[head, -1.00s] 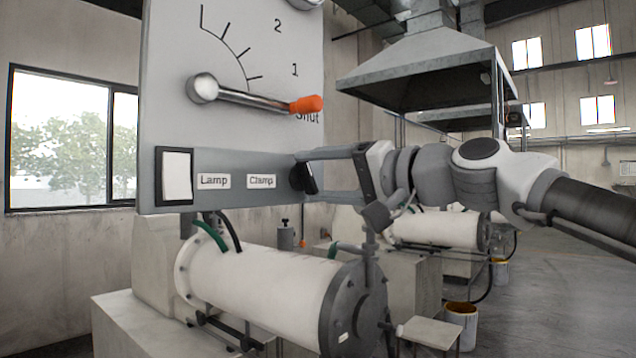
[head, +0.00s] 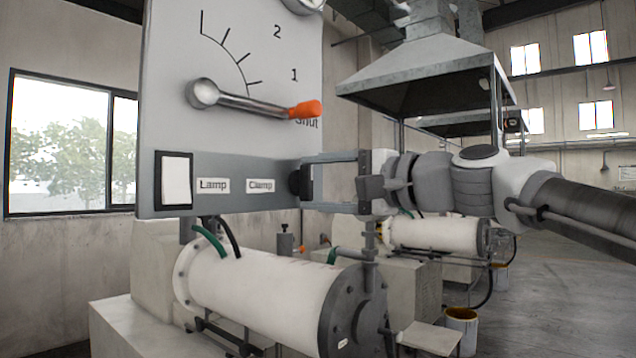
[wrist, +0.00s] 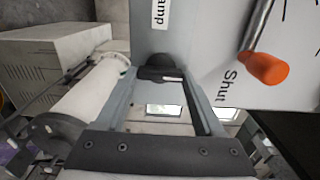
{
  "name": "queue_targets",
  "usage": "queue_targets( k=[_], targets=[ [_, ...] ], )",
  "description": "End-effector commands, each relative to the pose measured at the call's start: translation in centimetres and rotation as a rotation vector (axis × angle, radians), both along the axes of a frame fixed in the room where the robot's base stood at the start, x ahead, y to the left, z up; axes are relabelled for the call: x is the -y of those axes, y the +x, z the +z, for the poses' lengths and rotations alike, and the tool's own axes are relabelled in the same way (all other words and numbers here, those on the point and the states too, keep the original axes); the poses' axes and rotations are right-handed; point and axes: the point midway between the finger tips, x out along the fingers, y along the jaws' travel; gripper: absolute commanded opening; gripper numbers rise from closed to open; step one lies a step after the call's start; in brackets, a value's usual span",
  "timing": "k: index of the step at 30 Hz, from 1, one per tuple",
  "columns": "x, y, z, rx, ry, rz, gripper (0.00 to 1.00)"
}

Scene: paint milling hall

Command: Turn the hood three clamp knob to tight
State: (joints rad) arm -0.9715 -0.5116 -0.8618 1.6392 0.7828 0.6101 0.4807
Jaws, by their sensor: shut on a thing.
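The black clamp knob (head: 295,182) sits at the right end of the grey strip on the panel, just right of the "Clamp" label (head: 261,186). My gripper (head: 306,182) reaches in from the right, with its fingers above and below the knob, shut on it. In the wrist view the dark knob (wrist: 158,68) lies between the two fingertips, with a small pale mark at its edge. The fingers partly hide it in the head view. I cannot read any tight mark or the hood number.
Above the knob, a metal lever with an orange tip (head: 304,109) points toward "Shut"; it shows close to my gripper in the wrist view (wrist: 263,68). A white "Lamp" switch (head: 174,180) is at left. A white mill cylinder (head: 262,290) lies below.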

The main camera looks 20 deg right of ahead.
Motion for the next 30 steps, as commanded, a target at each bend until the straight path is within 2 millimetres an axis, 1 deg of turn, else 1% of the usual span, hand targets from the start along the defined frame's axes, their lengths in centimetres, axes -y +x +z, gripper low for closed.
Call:
queue_targets(
  k=[10, 11, 12, 15, 24, 28, 30],
  targets=[
    [0.0, 0.0, 0.0, -0.004, 0.004, 0.001, 0.14],
    [0.0, 0.0, 0.0, -0.004, 0.003, 0.001, 0.75],
    [0.0, 0.0, 0.0, -0.003, 0.004, 0.001, 0.82],
    [0.0, 0.0, 0.0, -0.002, 0.003, 0.001, 1.0],
    [0.2, -0.2, 0.0, -0.001, 0.003, 0.0, 1.0],
    [1.0, -1.1, 0.0, -0.001, 0.004, -0.003, 1.0],
    [1.7, -2.1, 0.0, 0.0, 0.005, -0.003, 1.0]
  ],
)
